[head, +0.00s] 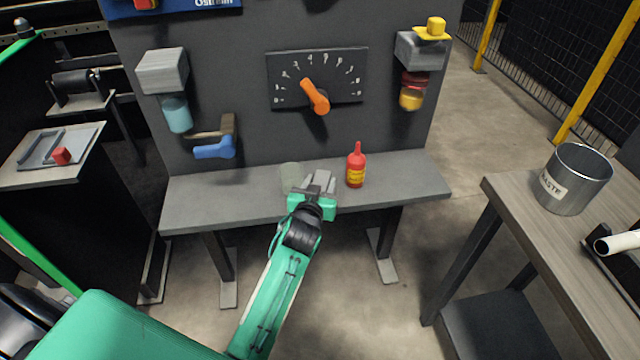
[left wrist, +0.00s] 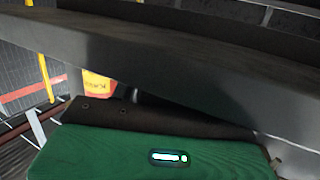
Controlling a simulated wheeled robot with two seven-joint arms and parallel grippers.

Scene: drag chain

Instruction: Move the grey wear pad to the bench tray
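My left gripper (head: 318,184) reaches over the front of the grey bench shelf (head: 230,199), just left of a red bottle. Its grey fingers show small, and I cannot tell whether they are apart or shut. I cannot make out a grey wear pad with certainty. A pale round thing (head: 291,176) lies on the shelf just left of the gripper, partly hidden by it. In the left wrist view, my green gripper body (left wrist: 150,150) is close to a grey edge. My right gripper is out of view.
The red bottle (head: 356,168) stands close right of my gripper. A panel with a dial (head: 318,78) and fittings rises behind the shelf. A waste bin (head: 575,178) stands on the right table (head: 530,215). The shelf's left and right ends are clear.

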